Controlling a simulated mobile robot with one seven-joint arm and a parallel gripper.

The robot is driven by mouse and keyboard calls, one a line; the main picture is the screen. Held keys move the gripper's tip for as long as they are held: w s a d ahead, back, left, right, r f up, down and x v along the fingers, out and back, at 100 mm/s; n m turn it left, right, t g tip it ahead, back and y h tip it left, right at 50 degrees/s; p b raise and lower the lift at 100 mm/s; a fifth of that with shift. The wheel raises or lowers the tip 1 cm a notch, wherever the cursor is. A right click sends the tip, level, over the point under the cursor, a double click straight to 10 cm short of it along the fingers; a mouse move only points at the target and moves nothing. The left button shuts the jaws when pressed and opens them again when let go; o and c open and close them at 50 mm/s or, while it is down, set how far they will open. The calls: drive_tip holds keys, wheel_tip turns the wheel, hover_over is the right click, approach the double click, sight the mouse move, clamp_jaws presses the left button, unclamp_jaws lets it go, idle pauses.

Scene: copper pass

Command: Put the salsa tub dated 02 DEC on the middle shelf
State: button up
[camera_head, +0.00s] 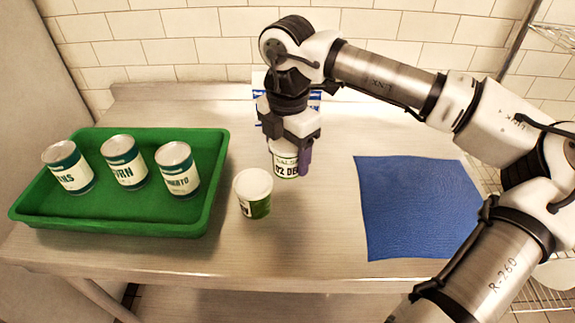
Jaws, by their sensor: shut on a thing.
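The salsa tub (286,169) is white with a printed label; "SALS" and "02 DE" can be read on it, the rest is covered. My gripper (292,150) points down at the middle of the steel table and is shut on this tub from above. The tub is upright, and I cannot tell whether it touches the table. A second white tub (253,193) with a green and white label stands in front and to the left, its label text not readable. The middle shelf cannot be made out; parts of a wire rack (545,300) show at the right edge.
A green tray (120,222) at the left holds three cans, including a corn can (124,162). A blue mat (415,208) lies flat at the right. A blue and white item (314,100) is partly hidden behind my gripper. The table front (290,255) is bare.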

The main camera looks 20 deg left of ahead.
sight(288, 168)
drive_tip(key=shift+f, duration=2)
drive_tip(key=shift+f, duration=0.2)
drive_tip(key=o, duration=1.1)
drive_tip(key=shift+r, duration=0.15)
